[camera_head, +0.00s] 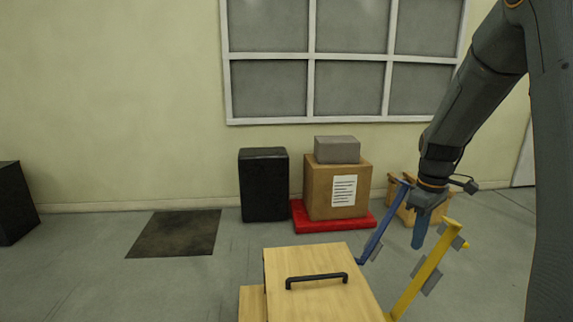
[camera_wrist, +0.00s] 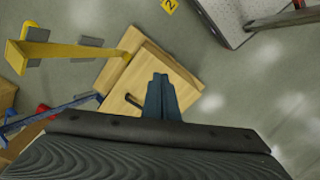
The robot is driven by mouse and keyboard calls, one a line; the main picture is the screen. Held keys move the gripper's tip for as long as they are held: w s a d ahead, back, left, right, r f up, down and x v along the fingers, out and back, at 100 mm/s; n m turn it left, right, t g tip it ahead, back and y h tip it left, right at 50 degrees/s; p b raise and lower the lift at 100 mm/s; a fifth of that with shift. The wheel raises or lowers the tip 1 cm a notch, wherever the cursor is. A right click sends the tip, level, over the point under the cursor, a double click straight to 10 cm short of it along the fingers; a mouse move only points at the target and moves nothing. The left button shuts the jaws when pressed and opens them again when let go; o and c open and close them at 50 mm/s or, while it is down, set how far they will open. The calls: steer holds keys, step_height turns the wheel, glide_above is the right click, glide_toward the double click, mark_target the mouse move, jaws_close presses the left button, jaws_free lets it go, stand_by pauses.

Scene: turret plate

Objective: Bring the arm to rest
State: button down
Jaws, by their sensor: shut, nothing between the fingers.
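My gripper (camera_head: 419,232) hangs at the end of my arm on the right of the head view, pointing down. Its blue fingers are closed together with nothing between them. In the wrist view the gripper (camera_wrist: 160,80) is seen from above, with the wooden top (camera_wrist: 176,62) beyond the fingers. In the head view the gripper is between a blue post (camera_head: 378,230) and a yellow post (camera_head: 425,272), apart from the black handle (camera_head: 316,279) on the wooden top (camera_head: 300,258).
A cardboard box (camera_head: 322,188) with a grey block (camera_head: 337,149) on it stands on a red base (camera_head: 318,225). A black cabinet (camera_head: 263,184) is beside it. A dark mat (camera_head: 175,233) lies on the floor. The left floor is mostly clear.

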steer(key=s+a+m, duration=0.3)
steer(key=s+a, duration=0.5)
steer(key=s, duration=0.3)
steer(key=s+a+m+p, duration=0.1)
steer(key=s+a+m, duration=0.3)
steer(key=s+a, duration=0.4)
steer(key=s, duration=0.3)
steer(key=shift+s+f, duration=0.3)
steer(key=shift+a, duration=0.1)
steer(key=shift+a, duration=0.35)
